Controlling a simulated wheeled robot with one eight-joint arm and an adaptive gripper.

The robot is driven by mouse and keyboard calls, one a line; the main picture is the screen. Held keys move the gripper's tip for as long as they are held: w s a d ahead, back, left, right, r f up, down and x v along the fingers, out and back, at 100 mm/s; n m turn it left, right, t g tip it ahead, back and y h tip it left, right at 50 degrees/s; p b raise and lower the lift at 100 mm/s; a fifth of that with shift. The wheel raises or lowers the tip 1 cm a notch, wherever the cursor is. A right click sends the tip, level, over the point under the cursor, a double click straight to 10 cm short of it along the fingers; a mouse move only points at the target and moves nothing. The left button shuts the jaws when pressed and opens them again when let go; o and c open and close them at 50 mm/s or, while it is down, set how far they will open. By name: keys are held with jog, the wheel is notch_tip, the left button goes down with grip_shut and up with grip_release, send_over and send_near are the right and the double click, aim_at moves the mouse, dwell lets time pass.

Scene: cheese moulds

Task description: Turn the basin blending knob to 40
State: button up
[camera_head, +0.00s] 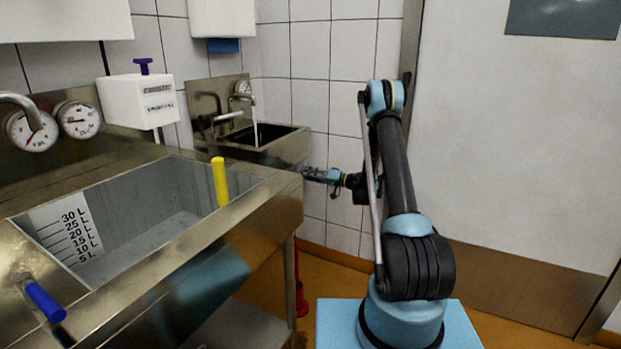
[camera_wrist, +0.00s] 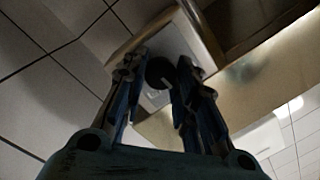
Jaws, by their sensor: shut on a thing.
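A small steel hand basin (camera_head: 262,148) hangs on the back wall, with water running from its tap. A round dial (camera_head: 242,87) sits at that tap; its reading is too small to tell. My gripper (camera_head: 309,174) is at the basin's right side, below the rim. In the wrist view my gripper (camera_wrist: 160,74) has its fingers on either side of a dark round knob (camera_wrist: 159,71) and is shut on it. The knob sits on a pale plate on the basin's side, with a small light mark showing. The knob is hidden in the head view.
A large steel vat (camera_head: 255,212) fills the left, with a yellow handle (camera_head: 219,181), a blue handle (camera_head: 45,301) and two gauges (camera_head: 80,120). A white box (camera_head: 136,101) stands behind it. A pale door (camera_head: 520,140) is at right.

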jog(key=shift+w+d+m, duration=0.1)
jog(key=shift+m, duration=0.4)
jog(key=o, duration=1.1)
jog(key=v, duration=1.2)
jog(key=shift+f, duration=0.1)
